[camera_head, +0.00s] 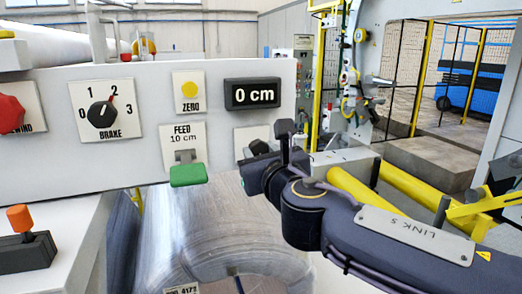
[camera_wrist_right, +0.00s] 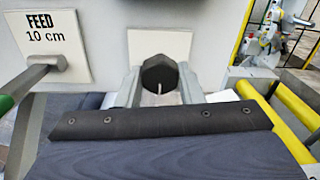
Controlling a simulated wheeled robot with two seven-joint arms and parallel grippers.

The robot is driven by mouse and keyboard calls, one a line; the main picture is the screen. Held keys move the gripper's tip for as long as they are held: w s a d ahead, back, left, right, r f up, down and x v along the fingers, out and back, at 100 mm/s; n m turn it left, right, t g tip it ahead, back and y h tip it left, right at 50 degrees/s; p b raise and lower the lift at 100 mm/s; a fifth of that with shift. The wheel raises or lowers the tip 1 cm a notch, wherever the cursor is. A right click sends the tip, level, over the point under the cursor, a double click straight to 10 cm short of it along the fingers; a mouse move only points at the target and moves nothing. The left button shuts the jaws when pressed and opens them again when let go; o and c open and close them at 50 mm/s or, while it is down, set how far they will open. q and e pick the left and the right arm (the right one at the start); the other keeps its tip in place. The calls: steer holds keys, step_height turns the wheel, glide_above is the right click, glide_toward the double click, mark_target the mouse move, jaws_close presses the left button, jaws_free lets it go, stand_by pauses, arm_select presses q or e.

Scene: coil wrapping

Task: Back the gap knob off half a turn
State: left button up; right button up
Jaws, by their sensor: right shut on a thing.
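The gap knob (camera_head: 259,147) is a dark knob on a pale plate (camera_head: 241,136) under the 0 cm display; my right gripper hides much of it and its label in the head view. In the right wrist view the knob (camera_wrist_right: 160,73) is black and faceted, with a white pointer line directed roughly downward. My right gripper (camera_head: 272,152) has one finger on each side of the knob and is shut on it; its fingers show in the right wrist view (camera_wrist_right: 160,86). My left gripper is not in view.
The panel has a BRAKE dial (camera_head: 102,114) pointing near 2, a yellow ZERO button (camera_head: 190,90), a display (camera_head: 252,93) reading 0 cm and a green FEED lever (camera_head: 188,175) left of my gripper. Yellow rails (camera_head: 365,195) lie behind my right arm.

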stand_by(0.3)
steer(key=o, duration=1)
steer(key=shift+w, duration=0.15)
steer(key=b+v, duration=0.1)
steer(key=v, duration=0.7)
